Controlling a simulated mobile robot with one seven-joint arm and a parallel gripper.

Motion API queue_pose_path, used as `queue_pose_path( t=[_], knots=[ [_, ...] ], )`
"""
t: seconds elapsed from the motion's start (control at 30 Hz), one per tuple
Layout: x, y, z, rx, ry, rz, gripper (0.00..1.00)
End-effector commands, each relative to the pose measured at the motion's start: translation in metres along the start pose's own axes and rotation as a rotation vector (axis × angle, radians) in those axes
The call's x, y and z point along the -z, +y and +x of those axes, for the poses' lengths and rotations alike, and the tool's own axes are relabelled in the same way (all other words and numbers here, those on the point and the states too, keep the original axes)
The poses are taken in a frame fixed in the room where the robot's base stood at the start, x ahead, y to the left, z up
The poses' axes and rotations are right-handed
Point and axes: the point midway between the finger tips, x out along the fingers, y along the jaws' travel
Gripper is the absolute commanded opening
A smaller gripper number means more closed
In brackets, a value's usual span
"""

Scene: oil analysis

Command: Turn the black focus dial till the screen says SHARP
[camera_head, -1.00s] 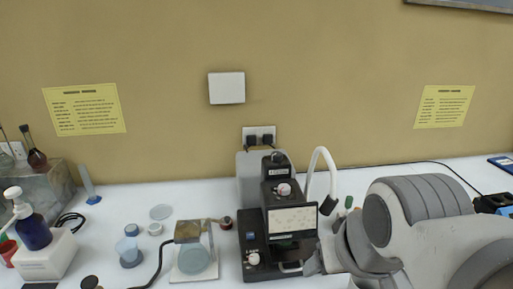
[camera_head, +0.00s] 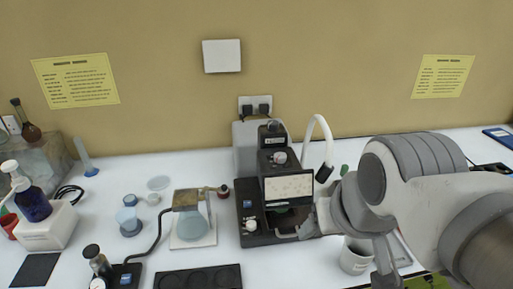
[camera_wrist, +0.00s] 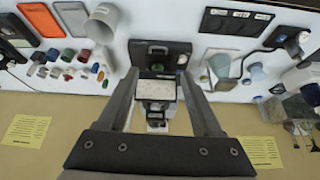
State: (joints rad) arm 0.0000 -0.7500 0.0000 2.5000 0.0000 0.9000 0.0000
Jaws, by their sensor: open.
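A black instrument (camera_head: 256,212) like a microscope stands on the white bench, with a pale screen (camera_head: 289,188) on its front. The screen shows small specks; I cannot read any word on it. A light knob (camera_head: 280,157) sits above the screen and another (camera_head: 250,225) is low at the left. I cannot make out the black focus dial for certain; my gripper and arm cover part of the instrument's right side. My gripper (camera_head: 304,226) is at its lower right. In the wrist view my gripper (camera_wrist: 160,76) is open, its fingers spread with the instrument (camera_wrist: 158,52) seen between them.
A curved white lamp or hose (camera_head: 323,140) rises right behind the instrument. A white cup (camera_head: 355,256) stands below my arm.

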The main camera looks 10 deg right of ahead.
Motion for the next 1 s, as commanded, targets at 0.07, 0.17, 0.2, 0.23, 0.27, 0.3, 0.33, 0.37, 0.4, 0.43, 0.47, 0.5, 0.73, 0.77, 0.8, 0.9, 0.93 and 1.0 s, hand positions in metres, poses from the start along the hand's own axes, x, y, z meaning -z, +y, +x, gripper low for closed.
queue_pose_path(
  t=[0.07,0.17,0.2,0.23,0.27,0.3,0.33,0.37,0.4,0.43,0.47,0.5,0.73,0.77,0.8,0.9,0.93,1.0],
  knots=[
    [0.0,0.0,0.0,0.0,0.0,0.0,0.67],
    [0.002,0.0,-0.001,0.0,0.0,-0.002,0.77],
    [0.005,0.0,-0.002,0.0,-0.001,-0.005,0.77],
    [0.009,0.0,-0.004,0.0,-0.002,-0.009,0.77],
    [0.014,0.0,-0.005,0.0,-0.006,-0.014,0.77],
    [0.022,0.0,-0.008,0.0,-0.009,-0.022,0.77],
    [0.03,-0.001,-0.011,0.0,-0.013,-0.031,0.77],
    [0.039,-0.001,-0.013,0.001,-0.017,-0.041,0.77],
    [0.052,-0.002,-0.017,0.002,-0.021,-0.056,0.77],
    [0.063,-0.002,-0.019,0.003,-0.026,-0.069,0.77],
    [0.074,-0.002,-0.022,0.004,-0.031,-0.082,0.77],
    [0.088,-0.002,-0.024,0.006,-0.037,-0.1,0.77],
    [0.169,-0.005,-0.029,0.032,-0.069,-0.202,0.77],
    [0.179,-0.005,-0.029,0.037,-0.072,-0.217,0.77],
    [0.193,-0.005,-0.027,0.044,-0.077,-0.233,0.77],
    [0.225,-0.004,-0.022,0.063,-0.088,-0.276,0.77],
    [0.235,-0.004,-0.02,0.069,-0.091,-0.289,0.77],
    [0.257,-0.004,-0.015,0.084,-0.097,-0.32,0.77]
  ],
)
